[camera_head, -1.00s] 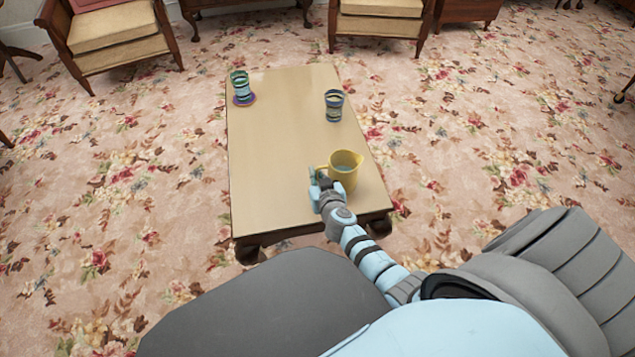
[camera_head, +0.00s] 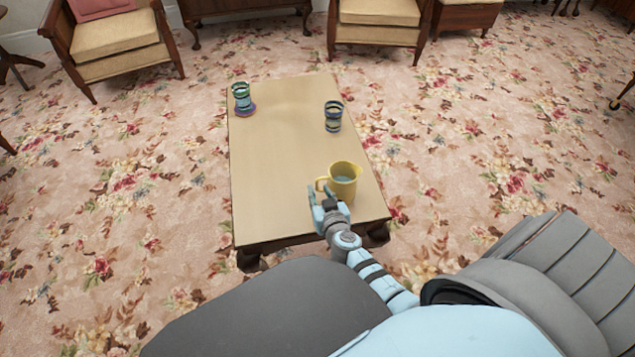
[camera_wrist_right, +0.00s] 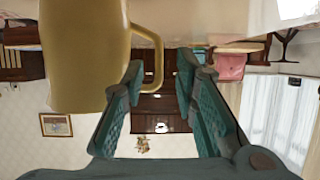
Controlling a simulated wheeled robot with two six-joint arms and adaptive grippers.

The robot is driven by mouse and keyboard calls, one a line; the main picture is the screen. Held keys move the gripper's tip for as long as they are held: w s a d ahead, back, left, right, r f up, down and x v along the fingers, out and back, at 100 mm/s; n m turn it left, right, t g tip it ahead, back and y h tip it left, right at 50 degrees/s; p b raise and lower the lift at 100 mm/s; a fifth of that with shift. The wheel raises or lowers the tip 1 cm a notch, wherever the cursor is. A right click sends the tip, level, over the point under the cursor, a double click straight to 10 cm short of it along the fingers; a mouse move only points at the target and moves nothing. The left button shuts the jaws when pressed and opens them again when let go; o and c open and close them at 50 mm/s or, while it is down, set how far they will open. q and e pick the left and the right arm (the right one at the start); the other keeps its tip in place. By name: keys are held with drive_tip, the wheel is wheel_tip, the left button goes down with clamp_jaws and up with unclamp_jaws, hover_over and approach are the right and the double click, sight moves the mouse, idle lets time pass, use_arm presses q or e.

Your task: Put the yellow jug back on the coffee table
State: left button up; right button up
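The yellow jug (camera_head: 344,188) stands upright on the coffee table (camera_head: 270,150), near its front right corner, with something bluish inside. Its handle points left. My right gripper (camera_head: 321,190) is at the handle's near side, with its fingers apart. In the right wrist view, which looks upside down, the jug (camera_wrist_right: 85,55) fills the upper left. The open fingers of the right gripper (camera_wrist_right: 164,65) stand either side of the handle's outer part, with visible gaps and no grip on it. My left gripper is not in view.
A striped cup (camera_head: 333,117) stands at the table's right side. The table's middle and front left are bare. Armchairs (camera_head: 115,45) stand beyond on floral carpet.

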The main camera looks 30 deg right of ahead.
use_arm(q)
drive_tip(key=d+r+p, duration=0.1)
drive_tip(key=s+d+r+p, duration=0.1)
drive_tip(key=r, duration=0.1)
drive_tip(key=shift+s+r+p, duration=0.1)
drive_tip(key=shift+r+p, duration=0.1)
drive_tip(key=shift+p, duration=0.2)
use_arm(e)
drive_tip(key=v, duration=0.7)
drive_tip(key=shift+s+r, duration=0.2)
drive_tip(key=shift+s, duration=0.15)
